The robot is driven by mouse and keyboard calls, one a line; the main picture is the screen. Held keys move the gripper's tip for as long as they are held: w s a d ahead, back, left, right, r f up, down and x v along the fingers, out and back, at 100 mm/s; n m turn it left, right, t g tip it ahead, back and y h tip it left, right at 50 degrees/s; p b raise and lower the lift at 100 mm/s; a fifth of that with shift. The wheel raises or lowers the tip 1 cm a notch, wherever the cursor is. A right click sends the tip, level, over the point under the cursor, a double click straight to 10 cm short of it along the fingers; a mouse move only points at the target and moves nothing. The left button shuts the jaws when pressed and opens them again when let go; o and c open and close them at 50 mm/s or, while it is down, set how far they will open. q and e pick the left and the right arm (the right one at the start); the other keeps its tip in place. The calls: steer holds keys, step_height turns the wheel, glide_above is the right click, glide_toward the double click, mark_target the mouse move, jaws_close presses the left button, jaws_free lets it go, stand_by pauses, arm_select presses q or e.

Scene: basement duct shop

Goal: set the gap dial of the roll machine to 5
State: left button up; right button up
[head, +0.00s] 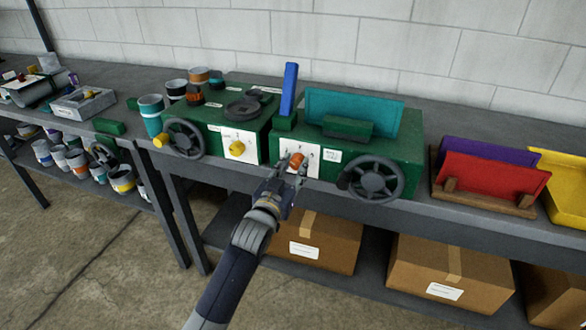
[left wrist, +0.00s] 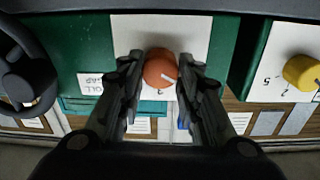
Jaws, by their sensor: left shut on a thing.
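The roll machine is the green box (head: 405,150) with a teal sheet on top and a grey handwheel (head: 374,180) on its front. Its orange gap dial (head: 296,160) sits on a white plate (head: 314,156). My left gripper (head: 294,167) is shut on this dial, one finger on each side. In the left wrist view the dial (left wrist: 160,71) shows between the fingers, with a pale pointer line towards picture right. One digit shows beside it, too small to read surely; the fingers hide other marks. A "ROLL GAP" label (left wrist: 90,83) is beside the plate. My right gripper is not in view.
A second green machine (head: 205,125) with a yellow dial (head: 237,148) stands close on the left. A rack with purple and red sheets (head: 490,176) is at the right. Cans and a grey box (head: 85,103) are further left. Cardboard boxes (head: 318,240) sit below the bench.

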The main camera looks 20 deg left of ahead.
arm_select(q)
steer(key=shift+m, duration=0.3)
steer(key=shift+m+p, duration=0.7)
steer(key=shift+m, duration=0.1)
steer(key=m+p, duration=0.1)
steer(key=m, duration=0.1)
steer(key=shift+m, duration=0.3)
steer(key=m+p, duration=0.1)
steer(key=m, duration=0.4)
steer(key=shift+d+p, duration=0.1)
steer(key=shift+p, duration=0.2)
steer(key=m, duration=0.4)
steer(key=shift+f+p, duration=0.1)
steer(key=shift+p, duration=0.2)
steer(key=m, duration=0.3)
steer(key=shift+m, duration=0.3)
steer(key=m+p, duration=0.1)
steer(key=m, duration=0.5)
steer(key=shift+f+y, duration=0.15)
steer(key=shift+y, duration=0.15)
